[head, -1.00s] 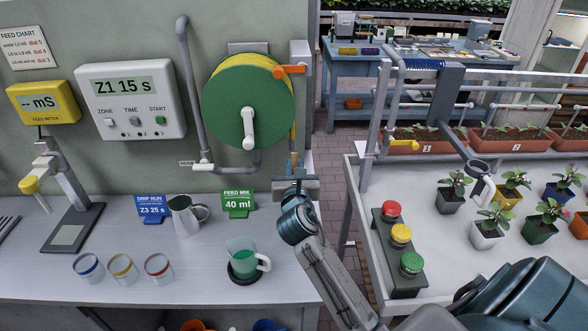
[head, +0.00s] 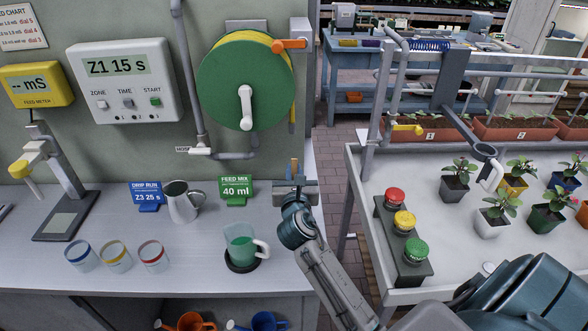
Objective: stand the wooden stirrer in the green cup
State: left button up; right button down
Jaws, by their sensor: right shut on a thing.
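The green cup (head: 238,252), a clear mug with a white handle and green liquid, stands upright on a dark round coaster (head: 242,266) on the grey bench. My right gripper (head: 295,184) is shut on the wooden stirrer (head: 294,168), above and right of the cup in the picture, near the bench's right end. A short tan piece of the stirrer shows upright above the jaws; the rest is hidden by the gripper. The stirrer is apart from the cup. My left gripper is out of view.
A metal jug (head: 180,206) and the blue (head: 147,196) and green (head: 235,190) signs stand behind the cup. Several glasses with coloured rims (head: 116,258) stand to the left. A hose reel (head: 225,95) hangs above. Right of a gap is a plant table (head: 345,205) with coloured buttons.

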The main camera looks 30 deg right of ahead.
jog(key=shift+f, duration=0.45)
jog(key=c, duration=1.3)
grip_release()
jog(key=shift+c, duration=0.2)
jog(key=shift+s+a, duration=0.1)
jog(key=b+v, duration=0.2)
jog(key=v, duration=0.8)
jog(key=shift+s+a, duration=0.2)
